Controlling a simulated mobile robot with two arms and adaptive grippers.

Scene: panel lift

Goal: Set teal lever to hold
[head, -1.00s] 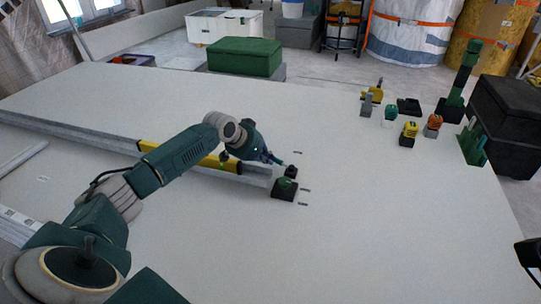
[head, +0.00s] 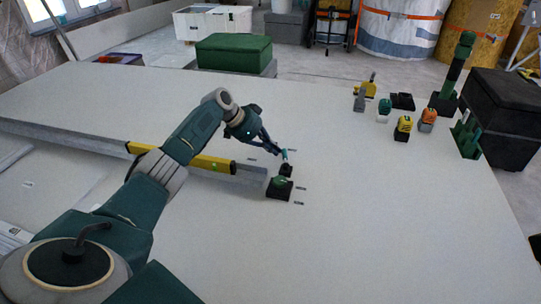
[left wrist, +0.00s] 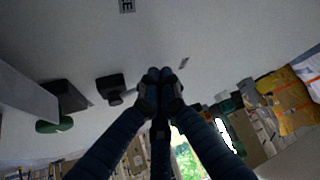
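The teal lever (head: 285,154) stands up from a small black base (head: 286,169) near the middle of the panel. My left gripper (head: 276,147) is just to its upper left in the head view. In the left wrist view the two fingers of my left gripper (left wrist: 160,74) are together, with nothing visible between them. The lever's black base (left wrist: 110,87) shows left of the fingers, with a short stub toward them. I cannot tell whether the fingers touch the lever. My right gripper is not clearly in view.
A black block with a green knob (head: 280,186) sits just in front of the lever base. A yellow level (head: 215,163) and a grey rail (head: 60,136) lie to the left. Several small coloured devices stand at the far right. The panel's right front is clear.

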